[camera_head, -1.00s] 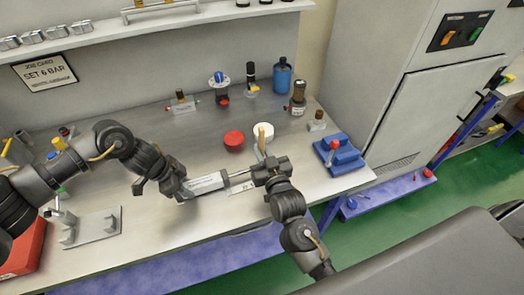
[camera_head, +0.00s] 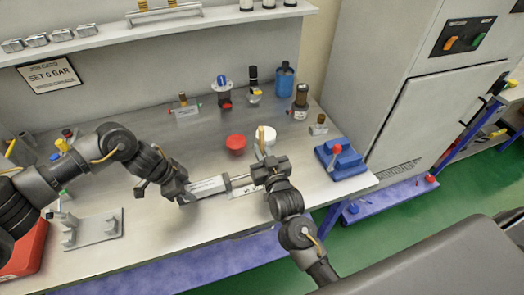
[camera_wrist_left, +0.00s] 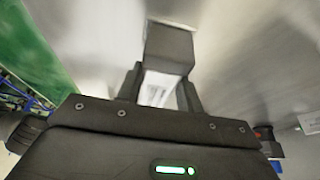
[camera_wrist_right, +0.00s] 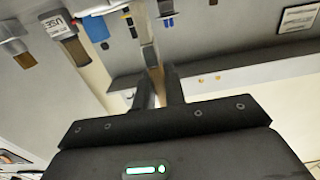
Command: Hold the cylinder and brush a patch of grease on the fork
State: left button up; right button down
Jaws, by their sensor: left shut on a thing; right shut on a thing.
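My left gripper (camera_head: 183,192) is shut on the cylinder (camera_head: 208,187), a pale silver body with a thin rod (camera_head: 238,179) pointing right. In the left wrist view the cylinder's pale body (camera_wrist_left: 158,88) lies between the fingers, with a dark end block (camera_wrist_left: 168,47) beyond. My right gripper (camera_head: 262,174) is shut on the brush (camera_head: 261,137), whose wooden handle stands up. The handle also shows between the fingers in the right wrist view (camera_wrist_right: 155,78). The right gripper is at the rod's end and hides the fork and bristles, so I cannot tell whether they touch.
A white round tub (camera_head: 266,132) and a red round lid (camera_head: 236,142) stand behind the grippers. A blue block with a red knob (camera_head: 342,160) is at the bench's right end. A metal fixture (camera_head: 92,229) and a red tray (camera_head: 28,250) are at left. Several fittings line the back.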

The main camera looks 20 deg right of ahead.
aim_at(263, 137)
jog(key=shift+r, duration=3.5)
pick_arm(q)
jog(key=o, duration=1)
jog(key=v, duration=1.2)
